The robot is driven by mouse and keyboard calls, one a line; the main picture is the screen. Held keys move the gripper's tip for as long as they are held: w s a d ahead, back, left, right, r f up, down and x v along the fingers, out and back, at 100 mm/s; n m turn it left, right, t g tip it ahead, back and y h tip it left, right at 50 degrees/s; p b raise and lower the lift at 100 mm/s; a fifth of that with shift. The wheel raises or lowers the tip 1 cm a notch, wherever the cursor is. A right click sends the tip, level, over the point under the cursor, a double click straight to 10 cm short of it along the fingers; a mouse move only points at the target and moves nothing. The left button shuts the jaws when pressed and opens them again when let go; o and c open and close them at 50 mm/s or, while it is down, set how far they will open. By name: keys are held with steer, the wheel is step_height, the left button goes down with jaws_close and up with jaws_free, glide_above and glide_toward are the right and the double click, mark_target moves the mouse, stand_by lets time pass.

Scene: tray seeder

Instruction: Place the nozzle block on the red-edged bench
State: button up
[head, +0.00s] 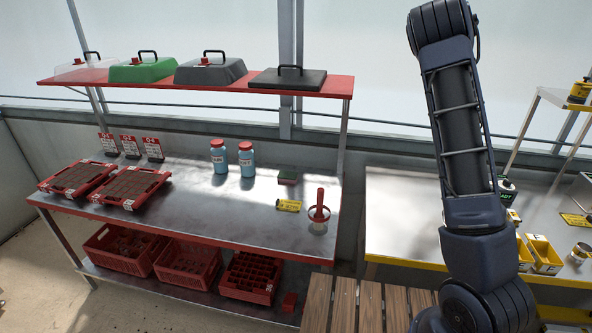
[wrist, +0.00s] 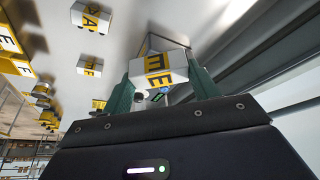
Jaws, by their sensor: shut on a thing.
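In the wrist view my gripper (wrist: 163,84) is shut on a white block with a yellow, black-lettered band (wrist: 160,66). It looks like the nozzle block; the lettering is only partly readable. The block sits between two green fingers, and its underside is partly hidden. The red-edged bench (head: 240,242) stands on the left in the head view, with a grey metal top. My gripper and the held block do not show in the head view, where my arm rises on the right in front of the yellow-edged bench (head: 397,222).
Bare top lies between trays and label. Other white-and-yellow blocks (wrist: 92,66) show in the wrist view.

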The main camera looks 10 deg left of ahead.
steer(key=w+a+f+n+y, duration=0.1)
steer(key=a+n, duration=0.1)
steer(key=a, duration=0.8)
steer(key=w+a+f+n+t, duration=0.1)
steer(key=w+a+n, duration=0.15)
steer(key=a, duration=0.65)
steer(key=w+a+f+n+y, duration=0.1)
steer(key=a+f+n, duration=0.15)
steer(key=a, duration=0.75)
step_height(320, 180, up, 3)
steer(key=n+y, duration=0.1)
steer(key=n, duration=0.2)
glide_above(241, 216)
steer(key=s, duration=0.2)
steer(key=shift+t, duration=0.4)
step_height(241, 216, down, 19)
steer(key=shift+w+f, duration=0.1)
steer(key=shift+f, duration=0.1)
steer(key=o, duration=1)
steer(key=shift+o, duration=0.2)
